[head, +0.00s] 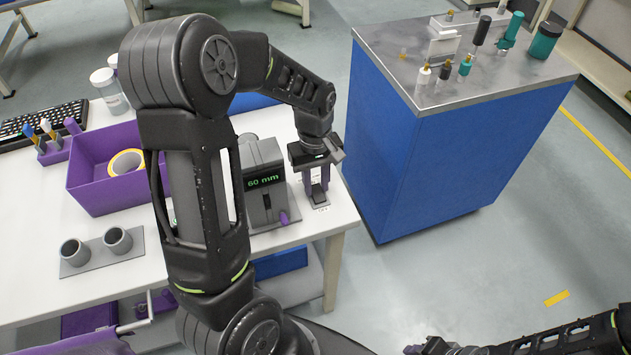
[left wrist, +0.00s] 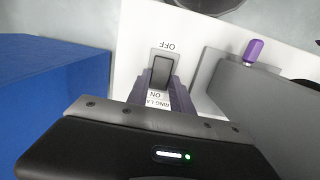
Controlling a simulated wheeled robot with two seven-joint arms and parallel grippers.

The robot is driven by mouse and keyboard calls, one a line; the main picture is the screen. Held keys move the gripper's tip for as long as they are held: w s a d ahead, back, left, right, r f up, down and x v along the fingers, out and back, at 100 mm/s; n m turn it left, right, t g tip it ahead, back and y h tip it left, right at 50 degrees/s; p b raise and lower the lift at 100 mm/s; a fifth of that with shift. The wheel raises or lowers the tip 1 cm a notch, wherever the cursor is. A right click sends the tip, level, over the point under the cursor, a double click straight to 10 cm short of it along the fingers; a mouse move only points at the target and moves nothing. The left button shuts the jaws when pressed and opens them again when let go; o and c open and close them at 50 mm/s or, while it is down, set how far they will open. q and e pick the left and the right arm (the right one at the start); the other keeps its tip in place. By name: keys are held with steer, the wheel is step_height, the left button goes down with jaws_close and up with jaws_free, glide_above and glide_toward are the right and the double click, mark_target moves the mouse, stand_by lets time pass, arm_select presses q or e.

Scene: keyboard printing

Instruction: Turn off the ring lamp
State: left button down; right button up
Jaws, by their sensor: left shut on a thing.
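The ring lamp's switch is a dark rocker (head: 320,196) on the white table's right end. In the left wrist view the rocker (left wrist: 161,72) sits between a label reading OFF at its far end and an ON label with part of "RING LA" nearer me. My left gripper (head: 315,186) points down at it. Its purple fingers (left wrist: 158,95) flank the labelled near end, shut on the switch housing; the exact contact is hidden. My right gripper (head: 440,346) is at the bottom edge, its jaws unclear. I cannot make out the lamp itself.
A grey device (head: 264,165) showing "60 mm" stands close left of the switch, with a purple knob (head: 284,217). A blue cabinet (head: 400,150) stands to the right, past a gap of floor.

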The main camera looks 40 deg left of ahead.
mark_target(316, 189)
stand_by(0.3)
arm_select(q)
steer(key=c, duration=1.1)
jaws_free()
step_height(316, 189, up, 8)
steer(key=shift+f, duration=0.1)
